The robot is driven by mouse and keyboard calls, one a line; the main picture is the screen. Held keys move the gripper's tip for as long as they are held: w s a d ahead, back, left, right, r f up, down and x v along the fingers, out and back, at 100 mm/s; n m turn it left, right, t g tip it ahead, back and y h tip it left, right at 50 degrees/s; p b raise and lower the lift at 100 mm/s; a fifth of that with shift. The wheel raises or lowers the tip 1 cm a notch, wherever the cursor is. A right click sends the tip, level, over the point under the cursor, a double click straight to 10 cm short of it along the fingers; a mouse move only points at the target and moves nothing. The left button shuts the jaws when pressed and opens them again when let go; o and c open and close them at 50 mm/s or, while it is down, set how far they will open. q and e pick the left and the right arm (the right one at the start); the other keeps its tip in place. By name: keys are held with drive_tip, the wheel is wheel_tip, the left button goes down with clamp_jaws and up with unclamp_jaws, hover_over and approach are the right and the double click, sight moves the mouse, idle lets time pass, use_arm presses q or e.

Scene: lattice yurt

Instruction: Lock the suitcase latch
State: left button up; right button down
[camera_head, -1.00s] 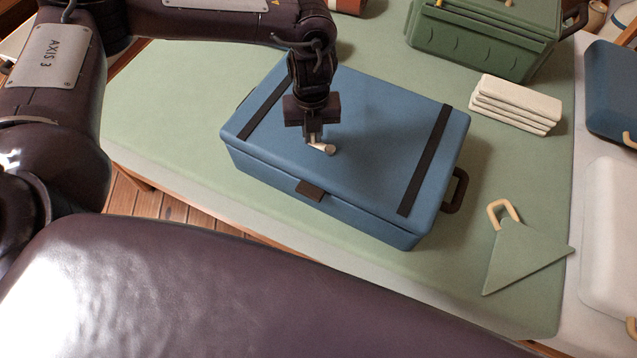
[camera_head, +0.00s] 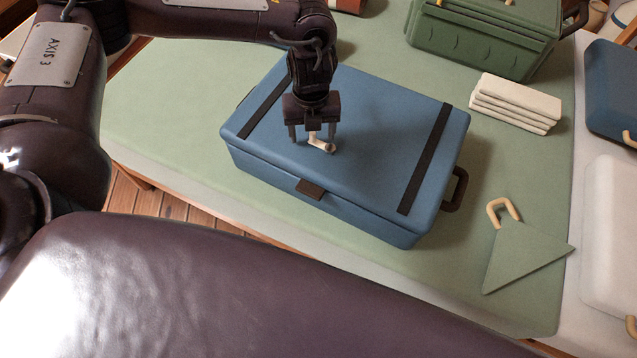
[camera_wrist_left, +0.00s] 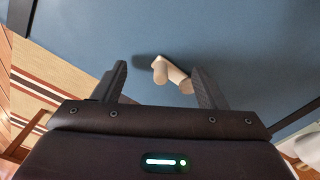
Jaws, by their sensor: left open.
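The blue suitcase (camera_head: 370,125) lies closed on the green-covered table, with two dark straps across its lid and a dark tab (camera_head: 311,190) on its front edge. A small cream lever-shaped latch (camera_head: 322,144) sits on the lid; it also shows in the left wrist view (camera_wrist_left: 172,74). My left gripper (camera_head: 312,138) points down over the lid, with its fingers apart at the cream latch. In the left wrist view the latch shows between the fingers, nearer the right one. I cannot tell whether a finger touches it. My right gripper is not in view.
A dark side handle (camera_head: 456,190) sticks out from the suitcase's right end. A green box (camera_head: 480,40), stacked cream cloths (camera_head: 515,104) and a green triangular piece with a cream hook (camera_head: 525,258) surround it. The green table top (camera_head: 160,95) is clear on the left.

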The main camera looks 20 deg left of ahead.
use_arm(q)
drive_tip(key=shift+r+p, duration=3.2)
drive_tip(key=shift+r, duration=0.35)
drive_tip(key=shift+r, duration=0.15)
wheel_tip(320, 180, up, 7)
drive_tip(key=shift+r, duration=0.2)
